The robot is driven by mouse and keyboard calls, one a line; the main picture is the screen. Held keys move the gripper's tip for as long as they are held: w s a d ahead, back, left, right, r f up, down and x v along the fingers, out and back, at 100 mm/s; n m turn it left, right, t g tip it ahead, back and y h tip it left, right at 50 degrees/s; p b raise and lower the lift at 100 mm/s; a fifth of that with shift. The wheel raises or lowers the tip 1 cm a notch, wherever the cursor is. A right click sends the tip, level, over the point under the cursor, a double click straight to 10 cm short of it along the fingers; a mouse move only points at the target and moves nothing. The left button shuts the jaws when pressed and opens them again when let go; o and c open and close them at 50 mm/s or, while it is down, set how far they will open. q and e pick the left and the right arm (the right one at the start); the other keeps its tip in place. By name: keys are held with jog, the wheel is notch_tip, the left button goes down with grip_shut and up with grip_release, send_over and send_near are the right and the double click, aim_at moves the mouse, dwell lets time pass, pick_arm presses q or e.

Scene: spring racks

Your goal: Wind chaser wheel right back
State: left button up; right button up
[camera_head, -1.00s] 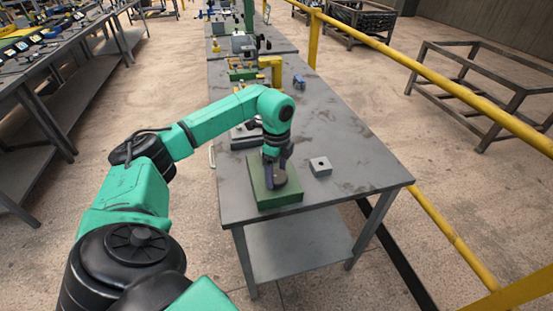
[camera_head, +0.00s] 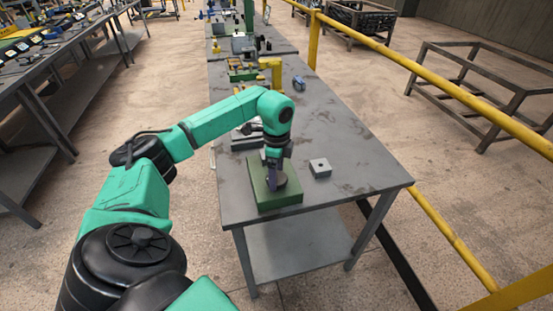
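A dark round wheel (camera_head: 281,180) sits on a green block (camera_head: 283,199) near the front of the grey table. My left gripper (camera_head: 274,184) points down at the wheel, with its fingers at the wheel's left side. The fingers overlap in this view, so I cannot tell whether they are open or shut on the wheel. The far side of the wheel is partly hidden by the gripper. My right gripper is not in view.
A small grey block with a hole (camera_head: 320,168) lies right of the green block. A blue item (camera_head: 299,83) and a yellow bracket (camera_head: 272,66) stand farther back. A yellow railing (camera_head: 420,68) runs along the right.

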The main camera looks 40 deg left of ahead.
pick_arm(q)
jog(key=shift+o, duration=0.3)
notch_tip(320, 180, up, 15)
jog(key=shift+f, duration=0.15)
jog(key=shift+d, duration=0.1)
